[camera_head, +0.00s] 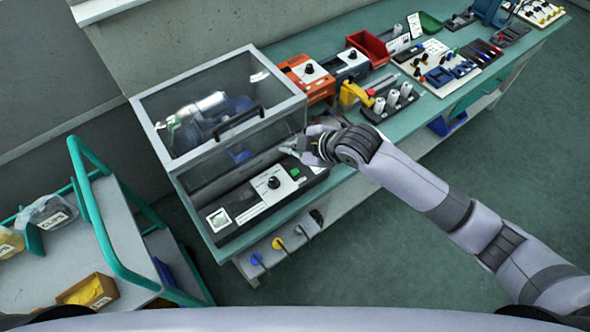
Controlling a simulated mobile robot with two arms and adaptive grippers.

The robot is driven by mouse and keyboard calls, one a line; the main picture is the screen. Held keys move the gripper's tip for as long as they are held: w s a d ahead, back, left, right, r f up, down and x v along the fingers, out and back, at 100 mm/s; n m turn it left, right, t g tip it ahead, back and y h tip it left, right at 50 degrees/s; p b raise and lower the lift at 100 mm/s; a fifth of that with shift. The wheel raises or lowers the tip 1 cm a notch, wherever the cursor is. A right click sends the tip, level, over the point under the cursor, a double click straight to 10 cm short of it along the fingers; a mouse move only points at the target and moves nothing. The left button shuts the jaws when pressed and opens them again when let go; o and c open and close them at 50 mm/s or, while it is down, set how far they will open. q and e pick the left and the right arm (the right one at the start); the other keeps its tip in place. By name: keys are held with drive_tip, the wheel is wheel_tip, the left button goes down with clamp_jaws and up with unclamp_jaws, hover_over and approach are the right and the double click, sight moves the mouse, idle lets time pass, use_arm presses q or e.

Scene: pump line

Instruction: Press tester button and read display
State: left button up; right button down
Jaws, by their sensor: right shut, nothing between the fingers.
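The tester is a clear-walled case (163,130) with a dark control panel (249,214) along its front, on the bench. The panel carries a green button (294,172), a black knob (273,183) on a light plate, and a light square (218,219) at its left end that may be the display; no reading is legible. A pump-like unit (205,118) lies inside the case. My right gripper (289,149) is shut and empty, just above the panel's right end, near the green button. I cannot tell whether it touches anything. My left gripper is out of view.
An orange device (307,79), a yellow tool (356,94) and a red bin (372,48) stand right of the case. A green-railed cart (126,225) stands at left. The floor at right is clear.

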drive_tip(key=shift+w, duration=0.3)
drive_tip(key=b, duration=0.8)
hover_over(294, 174)
wheel_tip(294, 174, down, 8)
drive_tip(key=shift+w+r, duration=0.1)
drive_tip(key=shift+f, duration=0.45)
drive_tip(key=shift+f, duration=0.2)
idle(0.6)
drive_tip(key=shift+f, duration=0.25)
